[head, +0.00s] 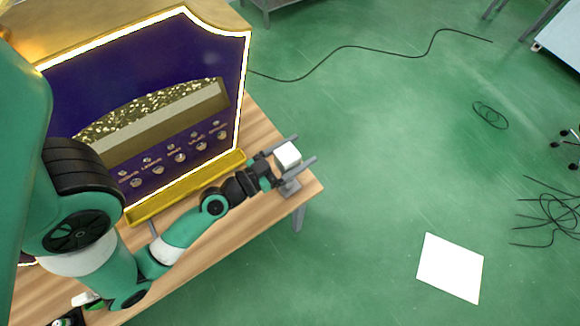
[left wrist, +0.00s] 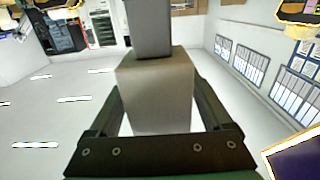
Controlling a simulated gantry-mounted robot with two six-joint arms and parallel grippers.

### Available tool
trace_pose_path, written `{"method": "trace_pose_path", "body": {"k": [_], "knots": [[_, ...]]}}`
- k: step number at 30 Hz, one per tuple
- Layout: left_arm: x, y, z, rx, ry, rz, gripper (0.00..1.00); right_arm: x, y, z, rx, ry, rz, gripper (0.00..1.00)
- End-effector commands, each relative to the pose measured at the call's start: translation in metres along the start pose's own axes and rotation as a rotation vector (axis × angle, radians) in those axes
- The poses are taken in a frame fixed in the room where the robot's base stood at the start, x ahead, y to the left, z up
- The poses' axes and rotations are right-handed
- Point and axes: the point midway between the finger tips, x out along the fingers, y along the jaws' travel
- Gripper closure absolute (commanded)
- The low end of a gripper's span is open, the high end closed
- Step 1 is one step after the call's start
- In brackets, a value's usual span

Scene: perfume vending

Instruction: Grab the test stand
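The test stand shows as a pale block (head: 287,155) on a grey base (head: 290,188) at the right corner of the wooden table. My left gripper (head: 307,149) reaches over the table corner with its fingers on either side of the block. In the left wrist view the block (left wrist: 155,95) sits between the fingers, with the grey post (left wrist: 150,28) running beyond it. Narrow bright gaps show between the block and both fingers, so the left gripper (left wrist: 156,85) looks open around it. My right gripper is not in view.
A purple and gold vending machine (head: 110,95) with a row of buttons stands on the wooden table (head: 235,228), close beside my left arm. Small items lie at the table's lower left. Black cables (head: 350,47) and a white square (head: 450,268) lie on the green floor.

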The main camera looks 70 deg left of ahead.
Motion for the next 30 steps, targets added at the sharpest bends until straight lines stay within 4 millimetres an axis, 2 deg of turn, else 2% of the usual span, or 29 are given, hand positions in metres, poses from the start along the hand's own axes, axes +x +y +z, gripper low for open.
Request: {"method": "trace_pose_path", "body": {"k": [1,2,13,30], "knots": [[0.0000,0.0001,-0.0002,0.000,0.000,0.000,0.28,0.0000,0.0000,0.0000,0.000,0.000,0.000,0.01],[0.0001,0.0001,-0.0003,0.000,0.001,0.000,0.33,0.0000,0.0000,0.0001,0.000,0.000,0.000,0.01],[0.0000,0.0002,-0.0004,0.000,0.001,0.000,1.00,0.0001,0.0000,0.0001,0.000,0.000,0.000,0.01],[0.0002,0.0000,-0.0074,0.000,0.003,0.000,1.00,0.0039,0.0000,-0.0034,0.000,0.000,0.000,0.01]]}}
